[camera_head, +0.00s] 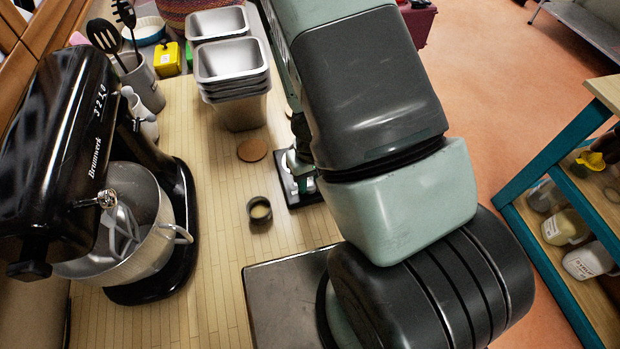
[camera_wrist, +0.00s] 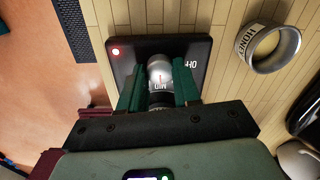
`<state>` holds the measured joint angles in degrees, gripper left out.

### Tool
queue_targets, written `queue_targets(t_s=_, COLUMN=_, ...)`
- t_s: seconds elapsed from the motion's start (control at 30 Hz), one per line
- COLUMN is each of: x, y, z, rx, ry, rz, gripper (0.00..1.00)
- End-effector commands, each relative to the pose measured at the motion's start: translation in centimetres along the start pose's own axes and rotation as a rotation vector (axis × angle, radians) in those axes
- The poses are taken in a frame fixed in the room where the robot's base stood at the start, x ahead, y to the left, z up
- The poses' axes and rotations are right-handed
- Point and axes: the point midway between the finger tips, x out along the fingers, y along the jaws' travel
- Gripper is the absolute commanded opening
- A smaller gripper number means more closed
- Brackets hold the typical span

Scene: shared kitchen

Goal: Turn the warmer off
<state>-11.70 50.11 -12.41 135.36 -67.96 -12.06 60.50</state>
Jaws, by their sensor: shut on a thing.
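The warmer is a flat black plate (camera_wrist: 150,50) on the wooden counter, seen in the wrist view with a small glowing pinkish-red light (camera_wrist: 115,51) at its left corner and white lettering at its right. A round silver knob (camera_wrist: 159,72) stands on it, with a dark mark on top and letters that seem to read MID upside down. My gripper (camera_wrist: 158,88) has its two green fingers on either side of the knob, shut on it. In the head view the warmer (camera_head: 311,200) is partly hidden by my arm.
A small cup labelled HONEY (camera_wrist: 242,50) stands right of the warmer in the wrist view; it also shows in the head view (camera_head: 251,203). A black stand mixer (camera_head: 180,245), stacked metal pans (camera_head: 232,75) and a cork disc (camera_head: 252,149) are nearby.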

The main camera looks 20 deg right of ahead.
Motion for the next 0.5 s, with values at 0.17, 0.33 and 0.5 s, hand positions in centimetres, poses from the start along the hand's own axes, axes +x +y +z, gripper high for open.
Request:
queue_targets(t_s=0.17, x=-0.02, y=0.01, z=0.01, rx=-0.015, ry=0.0, rz=0.0, gripper=0.02)
queue_targets(t_s=0.33, x=-0.02, y=-0.01, z=0.0, rx=-0.075, ry=-0.002, rz=-0.002, gripper=0.02)
queue_targets(t_s=0.5, x=-0.03, y=-0.02, z=0.0, rx=-0.19, ry=-0.005, rz=-0.002, gripper=0.02)
